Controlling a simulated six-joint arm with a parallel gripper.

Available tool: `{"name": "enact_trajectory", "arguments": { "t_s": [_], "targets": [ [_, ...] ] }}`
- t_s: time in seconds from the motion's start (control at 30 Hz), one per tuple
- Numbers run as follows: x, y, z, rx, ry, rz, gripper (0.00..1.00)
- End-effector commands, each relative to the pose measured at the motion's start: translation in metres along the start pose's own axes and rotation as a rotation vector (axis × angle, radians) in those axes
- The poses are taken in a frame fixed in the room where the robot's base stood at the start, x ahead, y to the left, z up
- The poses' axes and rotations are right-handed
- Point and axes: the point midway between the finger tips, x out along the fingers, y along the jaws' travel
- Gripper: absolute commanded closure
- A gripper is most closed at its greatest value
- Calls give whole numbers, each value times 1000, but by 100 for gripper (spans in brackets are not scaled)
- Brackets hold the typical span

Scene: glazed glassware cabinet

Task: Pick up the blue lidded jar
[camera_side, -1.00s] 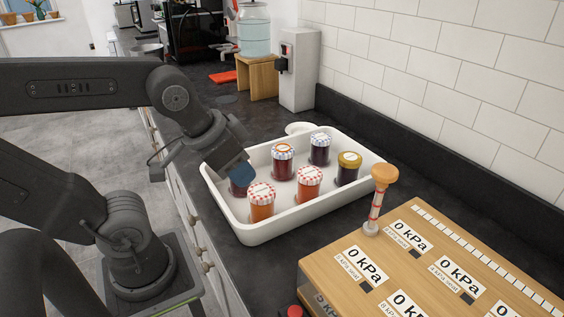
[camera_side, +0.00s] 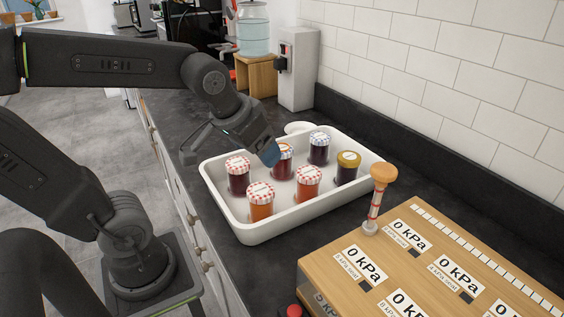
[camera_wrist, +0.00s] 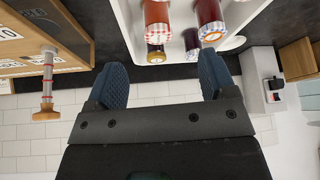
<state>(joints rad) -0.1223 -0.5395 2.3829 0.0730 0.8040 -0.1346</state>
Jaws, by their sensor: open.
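The jar with the blue-and-white lid (camera_side: 319,150) is dark and stands upright at the tray's back corner in the side view. In the wrist view a dark jar (camera_wrist: 191,40), seemingly the same one, shows at the top, beyond and between the fingertips. My gripper (camera_side: 270,154) is above the tray, left of the blue-lidded jar and apart from it. In the side view its blue fingertips partly cover a dark red jar (camera_side: 283,170). In the wrist view my gripper (camera_wrist: 162,78) has its fingers spread wide with nothing between them.
The white tray (camera_side: 249,234) also holds red-check-lidded jars (camera_side: 260,207) and a gold-lidded jar (camera_side: 347,172), close together. A wooden box with kPa labels (camera_side: 325,268) and a wooden-topped tool (camera_side: 376,200) stand in front. A tiled wall (camera_side: 430,70) rises behind the counter.

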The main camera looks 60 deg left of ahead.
Motion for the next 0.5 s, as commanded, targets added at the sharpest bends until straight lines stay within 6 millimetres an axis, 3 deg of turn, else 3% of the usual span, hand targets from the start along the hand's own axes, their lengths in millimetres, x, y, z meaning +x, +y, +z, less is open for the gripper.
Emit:
{"name": "enact_trajectory", "arguments": {
  "t_s": [0.1,0.2,0.33,0.5],
  "targets": [
    [29,-30,-38,-138,-3,-79,23],
    [50,-53,-60,-228,6,-126,23],
    [68,-74,-77,-301,16,-163,23],
    [84,-84,-82,-328,18,-176,23]
  ]
}}
